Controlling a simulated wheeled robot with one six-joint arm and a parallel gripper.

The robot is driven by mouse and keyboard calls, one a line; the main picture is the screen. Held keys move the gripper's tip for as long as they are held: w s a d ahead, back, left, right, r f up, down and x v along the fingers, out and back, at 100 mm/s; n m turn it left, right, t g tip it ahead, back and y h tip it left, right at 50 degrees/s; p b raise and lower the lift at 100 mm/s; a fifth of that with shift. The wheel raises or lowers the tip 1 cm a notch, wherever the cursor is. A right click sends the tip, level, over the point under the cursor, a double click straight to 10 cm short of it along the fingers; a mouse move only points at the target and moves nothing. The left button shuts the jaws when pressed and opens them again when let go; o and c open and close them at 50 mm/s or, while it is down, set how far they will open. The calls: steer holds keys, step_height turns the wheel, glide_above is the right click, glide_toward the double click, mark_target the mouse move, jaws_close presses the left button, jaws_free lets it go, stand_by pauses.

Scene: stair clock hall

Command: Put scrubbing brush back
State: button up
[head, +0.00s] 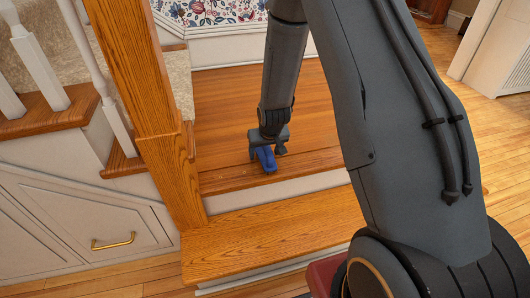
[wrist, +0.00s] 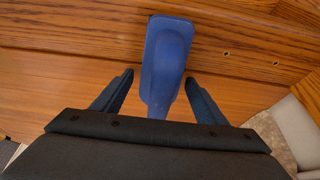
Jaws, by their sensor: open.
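The blue scrubbing brush (head: 266,159) lies on a wooden stair landing, close to its front edge, in the head view. In the wrist view the brush (wrist: 165,58) runs lengthwise away from me, and its near end reaches between my fingers. My gripper (head: 268,150) points down at the brush. In the wrist view my gripper (wrist: 160,85) is open, with one finger on each side of the brush and a gap showing on both sides. The brush's underside and bristles are hidden.
A wooden newel post (head: 155,100) stands left of the landing, beside carpeted stairs. A lower wooden step (head: 270,240) lies in front. Open wooden floor (head: 490,130) lies to the right.

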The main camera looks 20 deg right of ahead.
steer(key=p+v, duration=0.3)
steer(key=v, duration=0.9)
steer(key=shift+p, duration=0.35)
steer(key=s+a+r+n, duration=0.1)
steer(key=s+a+r, duration=0.5)
steer(key=a+r, duration=0.1)
steer(key=s+a+r+n+g, duration=0.1)
steer(key=s+r, duration=0.3)
steer(key=s, duration=0.4)
steer(key=s+a+r+n+g, duration=0.1)
steer(key=s+a+r, duration=0.3)
steer(key=s, duration=0.4)
steer(key=s+a+r+n+g, duration=0.2)
steer(key=s+r, duration=0.2)
steer(key=s, duration=0.5)
steer(key=shift+a+y, duration=0.25)
steer(key=shift+y, duration=0.05)
steer(key=shift+r, duration=0.2)
